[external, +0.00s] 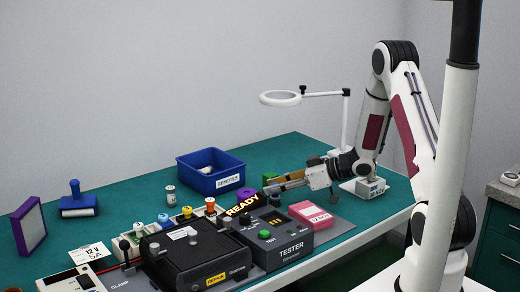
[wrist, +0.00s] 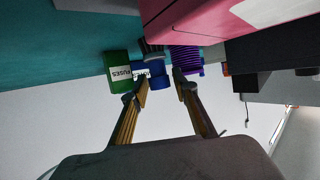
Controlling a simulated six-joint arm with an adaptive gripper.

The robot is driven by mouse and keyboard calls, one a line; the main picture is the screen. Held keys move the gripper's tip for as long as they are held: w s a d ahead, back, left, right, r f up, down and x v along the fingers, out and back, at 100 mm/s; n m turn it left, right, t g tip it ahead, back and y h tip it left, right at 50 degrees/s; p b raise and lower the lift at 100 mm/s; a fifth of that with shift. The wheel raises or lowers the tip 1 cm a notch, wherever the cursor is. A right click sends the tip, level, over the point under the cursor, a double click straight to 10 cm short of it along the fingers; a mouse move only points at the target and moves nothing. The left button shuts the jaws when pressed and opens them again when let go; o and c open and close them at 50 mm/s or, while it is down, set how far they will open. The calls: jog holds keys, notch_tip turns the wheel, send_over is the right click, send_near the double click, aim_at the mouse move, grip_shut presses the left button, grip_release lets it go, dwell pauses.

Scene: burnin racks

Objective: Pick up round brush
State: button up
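My gripper (external: 270,183) is low over the far part of the green bench, behind the tester, with its fingers pointing left. In the wrist view my gripper (wrist: 162,88) has two tan fingers spread apart, with nothing held between them. A purple ribbed object (wrist: 187,58) lies beyond the right fingertip, clear of the fingers as far as I can see. A small purple round piece (external: 246,193) shows beside the gripper in the external view. I cannot tell for certain whether either is the round brush.
A labelled blue bin (external: 210,180) stands left of the gripper. A green fuses box (wrist: 119,72) is near the left finger. A magnifier lamp (external: 281,98) stands behind.

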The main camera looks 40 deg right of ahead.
grip_shut()
jog(key=shift+r, duration=0.2)
jog(key=shift+r, duration=4.8)
